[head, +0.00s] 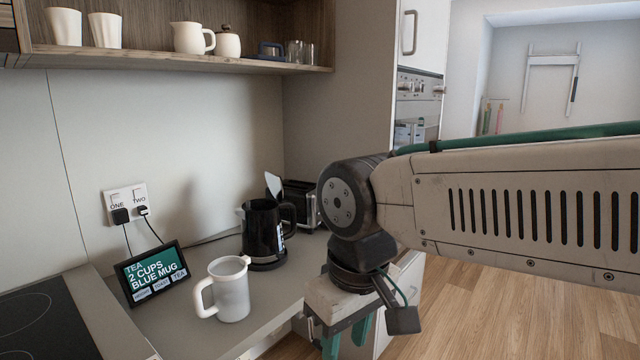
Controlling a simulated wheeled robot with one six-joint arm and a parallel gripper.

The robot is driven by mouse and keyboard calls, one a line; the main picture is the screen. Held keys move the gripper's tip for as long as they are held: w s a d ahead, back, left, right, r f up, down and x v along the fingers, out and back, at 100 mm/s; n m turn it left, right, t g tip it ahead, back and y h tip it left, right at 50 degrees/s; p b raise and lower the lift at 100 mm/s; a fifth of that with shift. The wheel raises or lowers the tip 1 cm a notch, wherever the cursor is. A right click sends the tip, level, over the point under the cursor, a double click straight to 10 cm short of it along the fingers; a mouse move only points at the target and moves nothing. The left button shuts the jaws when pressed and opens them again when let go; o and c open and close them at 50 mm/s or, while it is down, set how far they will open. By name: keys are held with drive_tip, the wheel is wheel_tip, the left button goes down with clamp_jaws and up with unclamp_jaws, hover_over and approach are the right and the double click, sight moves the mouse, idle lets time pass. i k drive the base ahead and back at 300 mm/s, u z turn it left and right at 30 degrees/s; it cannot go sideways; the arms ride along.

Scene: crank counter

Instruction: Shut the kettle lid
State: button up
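The black kettle (262,230) stands upright on the counter near the back wall, its handle to the right. A pale flat piece (273,185) stands up steeply above its top and looks like the raised lid; its hinge is hard to make out. My gripper (346,340) hangs pointing down at the counter's right front edge, right of the kettle, nearer to me and clear of it. Its two teal fingers are apart with nothing seen between them; their tips run to the picture's bottom edge.
A white jug (229,290) stands in front of the kettle. A sign (152,273) leans left of it, by the sockets (126,203). A dark toaster (302,204) is close behind the kettle. A shelf (180,60) with cups hangs above. A hob (40,320) is at left.

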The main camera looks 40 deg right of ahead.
sight(274, 182)
drive_tip(key=z, duration=2)
drive_tip(key=i, duration=1.85)
drive_tip(key=u, duration=2.9)
drive_tip(key=k, duration=0.5)
drive_tip(key=z, duration=0.4)
